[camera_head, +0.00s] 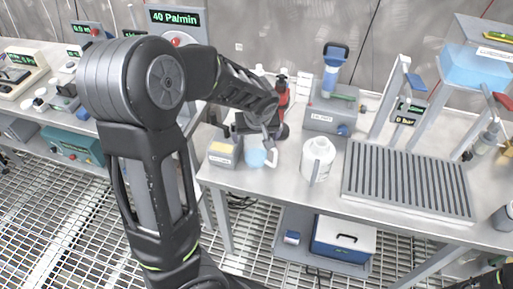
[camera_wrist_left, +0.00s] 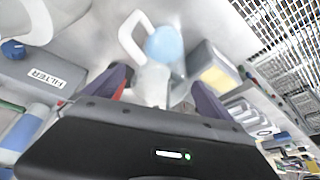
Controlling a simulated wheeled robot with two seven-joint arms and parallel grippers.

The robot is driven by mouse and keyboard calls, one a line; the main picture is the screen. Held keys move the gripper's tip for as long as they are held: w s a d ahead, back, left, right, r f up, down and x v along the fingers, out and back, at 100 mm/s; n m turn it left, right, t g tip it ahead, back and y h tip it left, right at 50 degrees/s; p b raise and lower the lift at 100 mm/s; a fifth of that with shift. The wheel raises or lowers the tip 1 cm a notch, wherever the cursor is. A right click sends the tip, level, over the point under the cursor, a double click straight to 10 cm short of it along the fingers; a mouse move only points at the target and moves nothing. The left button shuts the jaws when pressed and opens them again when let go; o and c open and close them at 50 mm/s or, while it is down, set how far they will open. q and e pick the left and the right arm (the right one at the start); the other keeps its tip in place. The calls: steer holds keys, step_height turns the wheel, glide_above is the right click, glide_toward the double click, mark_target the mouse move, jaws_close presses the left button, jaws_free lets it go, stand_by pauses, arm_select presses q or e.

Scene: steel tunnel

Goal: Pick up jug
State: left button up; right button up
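A small jug (camera_head: 256,158) with pale blue contents and a white loop handle stands on the steel bench, right of a grey box with a yellow label. In the left wrist view the jug (camera_wrist_left: 165,45) lies just beyond the fingers, its handle to the left. My left gripper (camera_head: 258,134) is over the bench just behind the jug. In the left wrist view its two dark fingers (camera_wrist_left: 160,84) are spread, with a pale shape between them; I cannot tell whether they touch it.
A white container (camera_head: 317,158) stands right of the jug. The yellow-labelled box (camera_head: 222,153) is close on the left. Behind stand a grey filter unit (camera_head: 330,112) and a red item (camera_head: 282,98). A ribbed grey tray (camera_head: 408,180) fills the right.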

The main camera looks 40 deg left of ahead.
arm_select(q)
jaws_close()
stand_by(0.9)
